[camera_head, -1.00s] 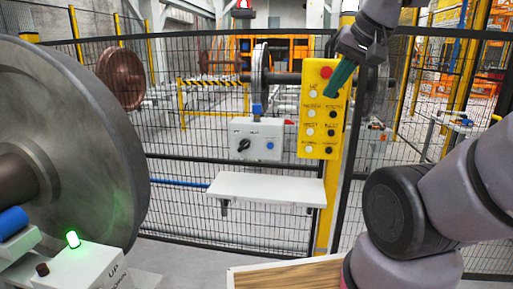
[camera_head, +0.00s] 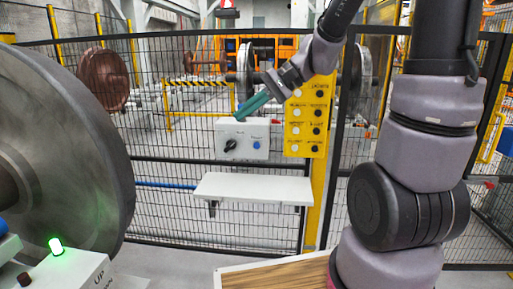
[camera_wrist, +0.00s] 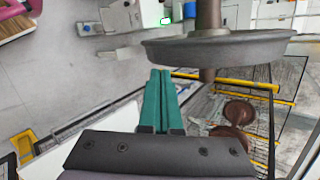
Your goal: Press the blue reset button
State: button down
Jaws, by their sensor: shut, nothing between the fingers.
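The blue button (camera_head: 257,145) is the small round one at the right of the white control box (camera_head: 243,149) on the fence, in the head view. A black rotary knob (camera_head: 231,145) sits at the box's left. My gripper (camera_head: 241,115) has green fingers, shut and empty, slanting down to the left. In the picture the tips are at the box's top edge, above the knob and up-left of the blue button. I cannot tell how far in front of the box they are. In the wrist view the two fingers (camera_wrist: 160,75) lie side by side; I cannot make out the blue button there.
A yellow button panel (camera_head: 307,125) stands right of the box, partly behind my arm. A white shelf (camera_head: 254,188) juts out below. A large steel wheel (camera_head: 75,150) fills the left, beside a white console (camera_head: 65,272) with a lit green lamp (camera_head: 56,246). Mesh fencing spans behind.

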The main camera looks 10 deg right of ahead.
aim_at(257, 145)
jog(key=w+a+f+m+t+y, duration=0.1)
jog(key=w+f+m+t+y, duration=0.25)
jog(key=w, duration=0.55)
jog(key=w+f+m+t+y, duration=0.1)
jog(key=w+f+m+t, duration=0.25)
jog(key=w+f, duration=0.35)
jog(key=w+d+f+m+t+h, duration=0.3)
jog(key=w+d+f+m, duration=0.1)
jog(key=f, duration=0.3)
jog(key=w+d+f+m+t+h, duration=0.4)
jog(key=w+d+f, duration=0.1)
jog(key=f, duration=0.2)
jog(key=shift+f+m, duration=0.3)
jog(key=shift+w, duration=0.1)
jog(key=w+d, duration=0.2)
jog(key=w, duration=0.6)
jog(key=shift+d, duration=0.35)
jog(key=shift+w, duration=0.3)
jog(key=shift+w+d, duration=0.15)
jog(key=shift+w, duration=0.05)
